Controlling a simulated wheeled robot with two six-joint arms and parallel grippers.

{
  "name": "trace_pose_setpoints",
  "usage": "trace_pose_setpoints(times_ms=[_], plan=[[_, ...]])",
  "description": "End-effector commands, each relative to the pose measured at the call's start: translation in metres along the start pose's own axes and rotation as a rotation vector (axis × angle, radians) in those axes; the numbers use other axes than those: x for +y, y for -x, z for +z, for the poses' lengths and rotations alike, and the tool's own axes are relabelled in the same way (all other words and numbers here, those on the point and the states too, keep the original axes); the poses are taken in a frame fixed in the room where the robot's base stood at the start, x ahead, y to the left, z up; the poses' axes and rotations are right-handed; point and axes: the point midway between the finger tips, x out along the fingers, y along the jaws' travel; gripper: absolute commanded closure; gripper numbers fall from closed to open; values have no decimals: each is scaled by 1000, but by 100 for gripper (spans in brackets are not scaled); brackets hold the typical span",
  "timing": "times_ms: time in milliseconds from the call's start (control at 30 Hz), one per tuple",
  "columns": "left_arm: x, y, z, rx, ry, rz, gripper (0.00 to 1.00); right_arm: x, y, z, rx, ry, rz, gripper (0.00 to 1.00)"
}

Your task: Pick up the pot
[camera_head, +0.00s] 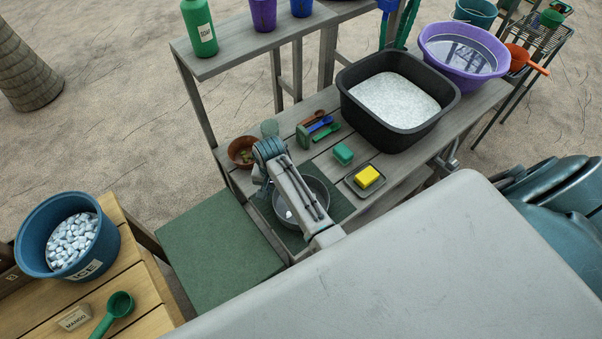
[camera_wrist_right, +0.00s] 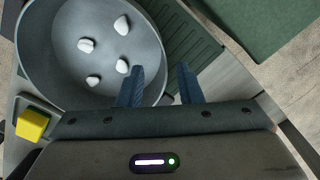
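The pot (camera_head: 318,187) is a round grey pan with several white pebble-like pieces inside. It stands on a dark green ribbed mat (camera_head: 341,206) on the grey table, partly hidden behind my right arm. The pot fills the upper left of the right wrist view (camera_wrist_right: 62,75). My right gripper (camera_wrist_right: 159,72) is open at the pot's side. One finger overlaps the pot's interior in the picture and the other is outside the rim; contact cannot be told. In the head view the right gripper (camera_head: 263,188) is at the pot's left edge, mostly hidden. My left gripper is out of view.
A yellow sponge on a tray (camera_head: 351,184) and a green block (camera_head: 343,153) are right of the pot. A black tub (camera_head: 346,104) is farther back. A green-topped box (camera_head: 215,245) is left.

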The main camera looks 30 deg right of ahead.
Motion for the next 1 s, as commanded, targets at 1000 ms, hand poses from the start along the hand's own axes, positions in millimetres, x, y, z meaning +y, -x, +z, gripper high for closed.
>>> trace_pose_setpoints(times_ms=[1000], plan=[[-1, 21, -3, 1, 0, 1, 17, -1, -53, 3, 0, 0, 0, 100]])
